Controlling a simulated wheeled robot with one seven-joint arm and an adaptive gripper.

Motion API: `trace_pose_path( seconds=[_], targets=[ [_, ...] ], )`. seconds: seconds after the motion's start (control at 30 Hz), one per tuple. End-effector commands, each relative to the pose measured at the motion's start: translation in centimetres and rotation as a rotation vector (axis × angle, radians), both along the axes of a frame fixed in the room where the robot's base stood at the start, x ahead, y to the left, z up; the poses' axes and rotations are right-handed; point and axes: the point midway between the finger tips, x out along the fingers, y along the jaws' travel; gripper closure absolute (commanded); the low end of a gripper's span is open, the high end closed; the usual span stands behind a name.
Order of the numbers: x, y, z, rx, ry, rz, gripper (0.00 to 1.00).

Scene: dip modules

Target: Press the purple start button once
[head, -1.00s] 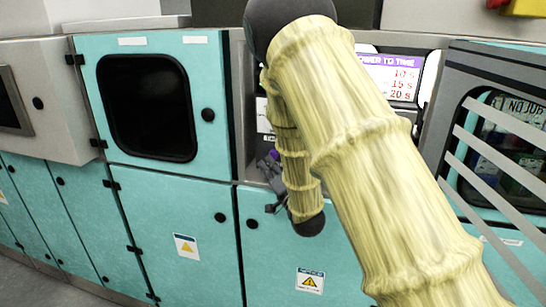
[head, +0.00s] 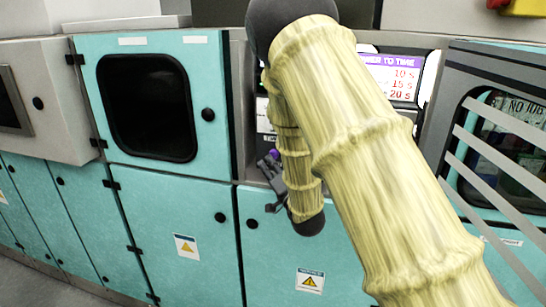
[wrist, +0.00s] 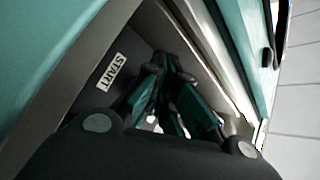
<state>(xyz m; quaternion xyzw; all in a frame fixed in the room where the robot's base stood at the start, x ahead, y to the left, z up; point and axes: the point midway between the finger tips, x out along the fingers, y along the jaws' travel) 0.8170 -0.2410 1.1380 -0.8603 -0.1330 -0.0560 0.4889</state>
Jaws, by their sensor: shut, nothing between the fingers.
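The purple start button (head: 274,154) shows as a small purple patch in the head view, in the recess between the teal door and my forearm. A white START label (wrist: 120,70) sits on the dark panel there, left of my fingers. My gripper (head: 269,166) is shut and empty, just below and left of the purple patch in the head view. In the wrist view its fingers (wrist: 170,68) reach toward the panel. I cannot tell whether they touch the button.
A teal door with a dark window (head: 150,105) stands left of the recess. A display with times (head: 398,78) is above right, partly behind my arm. A striped window panel (head: 505,150) is at far right. Teal cabinet doors (head: 185,240) lie below.

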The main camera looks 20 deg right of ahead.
Motion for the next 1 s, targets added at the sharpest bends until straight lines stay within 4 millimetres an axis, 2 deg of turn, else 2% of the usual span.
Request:
trace_pose_path(
  seconds=[1.0],
  targets=[
    [0.85, -0.55, 0.01, 0.001, 0.000, 0.000, 1.00]
  ],
)
